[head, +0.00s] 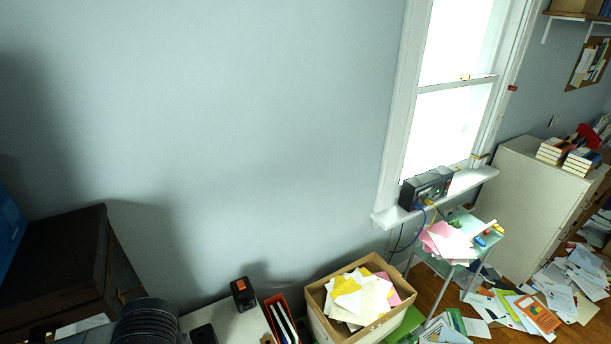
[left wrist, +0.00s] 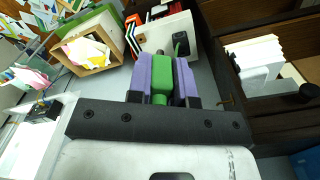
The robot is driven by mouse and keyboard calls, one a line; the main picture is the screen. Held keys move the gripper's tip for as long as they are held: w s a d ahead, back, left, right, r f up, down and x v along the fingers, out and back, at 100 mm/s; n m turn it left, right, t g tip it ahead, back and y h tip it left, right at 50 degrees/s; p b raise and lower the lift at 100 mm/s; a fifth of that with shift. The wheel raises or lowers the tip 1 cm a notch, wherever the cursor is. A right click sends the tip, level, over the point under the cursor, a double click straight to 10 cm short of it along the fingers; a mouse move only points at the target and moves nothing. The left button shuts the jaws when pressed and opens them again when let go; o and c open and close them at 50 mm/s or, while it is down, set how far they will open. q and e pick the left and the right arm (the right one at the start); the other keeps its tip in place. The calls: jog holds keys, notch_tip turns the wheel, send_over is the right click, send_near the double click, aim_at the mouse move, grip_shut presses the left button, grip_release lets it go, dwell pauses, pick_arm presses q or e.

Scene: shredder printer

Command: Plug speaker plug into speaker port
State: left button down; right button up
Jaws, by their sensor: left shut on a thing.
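In the left wrist view my left gripper (left wrist: 160,66) has its two purple fingers shut on a green plug (left wrist: 161,80). A darker tip points away from the gripper, and no contact with a port shows. A dark box with colored ports and cables (head: 426,189) stands on the window sill in the head view; it also shows at the left of the left wrist view (left wrist: 42,112). I cannot tell which opening is the speaker port. The plug and left fingers are not visible in the head view. My right gripper is in neither view.
A small black box (head: 243,294) stands on a pale surface beside red-edged files (head: 281,318). A cardboard box of papers (head: 375,272) is to their right. A small table (head: 447,256) below the sill holds pink papers. Papers litter the floor. A dark cabinet (head: 66,262) stands left.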

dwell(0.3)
pick_arm(q)
jog(key=w+d+r+m, duration=0.1)
jog(key=w+d+m, duration=0.25)
jog(key=d, duration=0.35)
jog(key=w+d+r+m, duration=0.1)
jog(key=w+d+m, duration=0.1)
jog(key=d+m, duration=0.3)
jog(key=w+d+f+m, duration=0.4)
jog(key=d+f, duration=0.1)
jog(key=d, duration=0.1)
jog(key=s+a+r+n, duration=0.6)
jog(key=a+r+n, duration=0.2)
jog(key=r, duration=0.3)
jog(key=w+d+n, duration=0.4)
jog(key=w+d, duration=0.4)
jog(key=d, duration=0.2)
jog(key=shift+w+f, duration=0.15)
jog(key=shift+w, duration=0.2)
